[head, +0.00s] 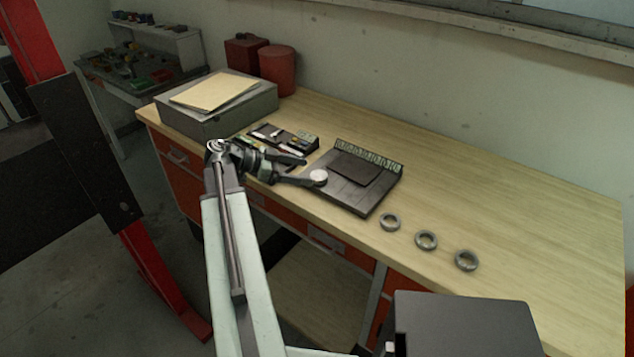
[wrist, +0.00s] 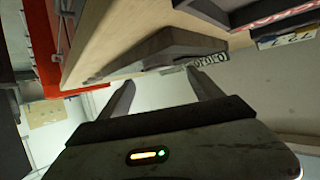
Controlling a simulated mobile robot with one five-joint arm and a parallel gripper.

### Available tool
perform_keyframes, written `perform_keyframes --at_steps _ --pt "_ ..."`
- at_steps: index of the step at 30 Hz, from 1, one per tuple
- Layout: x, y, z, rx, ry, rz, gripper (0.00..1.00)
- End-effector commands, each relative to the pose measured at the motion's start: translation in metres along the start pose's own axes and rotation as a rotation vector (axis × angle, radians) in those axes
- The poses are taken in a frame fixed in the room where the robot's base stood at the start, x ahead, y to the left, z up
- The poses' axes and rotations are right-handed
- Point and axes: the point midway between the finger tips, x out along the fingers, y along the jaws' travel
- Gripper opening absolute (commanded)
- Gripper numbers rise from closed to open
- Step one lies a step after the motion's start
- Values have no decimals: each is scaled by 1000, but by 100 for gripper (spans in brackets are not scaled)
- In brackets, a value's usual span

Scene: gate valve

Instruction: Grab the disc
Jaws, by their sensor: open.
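A small, pale round disc (head: 318,177) shows at the left edge of a dark plate (head: 369,200) on the workbench. My gripper (head: 308,170) is beside it, with its fingers apart. One fingertip overlaps or meets the disc in the head view; I cannot tell whether they touch. In the wrist view the two fingers of my gripper (wrist: 163,84) are spread with nothing between them. The dark plate (wrist: 175,45) lies beyond them there, and I cannot make out the disc clearly.
Three grey rings (head: 426,240) lie on the bench (head: 520,200) to the right of the plate. A tray of small tools (head: 296,138) is behind my gripper. A grey box (head: 218,108) stands at the bench's left end. The bench's right side is clear.

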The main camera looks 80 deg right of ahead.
Motion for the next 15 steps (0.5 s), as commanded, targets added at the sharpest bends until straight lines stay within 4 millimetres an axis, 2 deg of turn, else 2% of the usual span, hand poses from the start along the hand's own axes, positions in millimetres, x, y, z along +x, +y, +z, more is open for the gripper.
perform_keyframes --at_steps 3,6,13,14,15 --pt "22 1 9 1 0 2 74" --pt "39 1 7 0 0 2 74" --pt "43 0 4 -1 0 -1 74" --pt "43 0 4 -1 0 -1 72" --pt "43 0 4 -1 0 -1 61"
